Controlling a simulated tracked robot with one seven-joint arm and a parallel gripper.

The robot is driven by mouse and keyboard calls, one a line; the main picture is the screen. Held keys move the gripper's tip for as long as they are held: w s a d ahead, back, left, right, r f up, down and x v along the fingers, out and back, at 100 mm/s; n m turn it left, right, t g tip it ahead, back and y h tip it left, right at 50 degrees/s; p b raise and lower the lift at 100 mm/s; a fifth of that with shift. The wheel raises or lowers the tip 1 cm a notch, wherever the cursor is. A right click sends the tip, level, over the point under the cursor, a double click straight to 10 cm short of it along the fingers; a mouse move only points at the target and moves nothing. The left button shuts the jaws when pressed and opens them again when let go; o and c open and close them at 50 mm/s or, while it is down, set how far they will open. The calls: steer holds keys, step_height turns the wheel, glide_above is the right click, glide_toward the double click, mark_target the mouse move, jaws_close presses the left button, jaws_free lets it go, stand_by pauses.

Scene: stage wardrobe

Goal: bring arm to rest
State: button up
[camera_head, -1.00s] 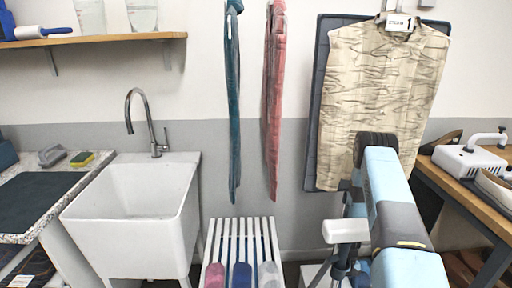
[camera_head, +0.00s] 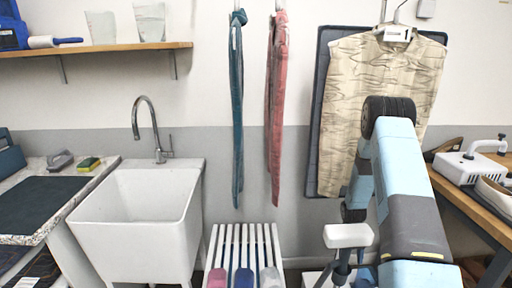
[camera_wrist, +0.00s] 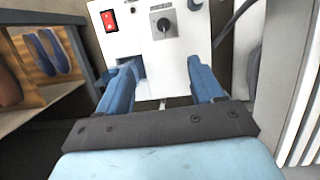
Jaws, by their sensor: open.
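My gripper (camera_wrist: 160,90) shows in the wrist view with its two blue fingers spread apart and nothing between them. Beyond the fingers is a white panel or box with a red switch (camera_wrist: 110,20) and a dark knob (camera_wrist: 163,24). In the head view my blue and grey arm rises at the right, in front of a patterned beige garment (camera_head: 375,85) on a hanger. The gripper itself is hidden in the head view.
A white sink (camera_head: 135,225) stands at the left beside a counter with a dark mat (camera_head: 38,203). A white slatted rack (camera_head: 243,238) is at bottom centre. Teal (camera_head: 237,120) and pink (camera_head: 275,125) cloths hang above it. A wooden table (camera_head: 470,205) stands at right.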

steer(key=s+a+r+t, duration=0.1)
steer(key=a+r, duration=0.1)
steer(key=r, duration=1.1)
steer(key=s+a+r+t, duration=0.2)
steer(key=a+r, duration=0.1)
steer(key=r, duration=0.9)
steer(key=s+a+r+t, duration=0.1)
steer(key=a+r, duration=0.1)
steer(key=r, duration=1.1)
steer(key=s+a+r+t, duration=0.2)
steer(key=s+a+r, duration=0.2)
steer(key=s+r, duration=0.4)
steer(key=s+a+r+t, duration=0.2)
steer(key=s+a+r, duration=0.2)
steer(key=s+r, duration=0.5)
steer(key=s, duration=0.8)
steer(key=shift+s+t+y, duration=0.25)
steer(key=shift+t+y, duration=0.05)
steer(key=shift+r, duration=0.1)
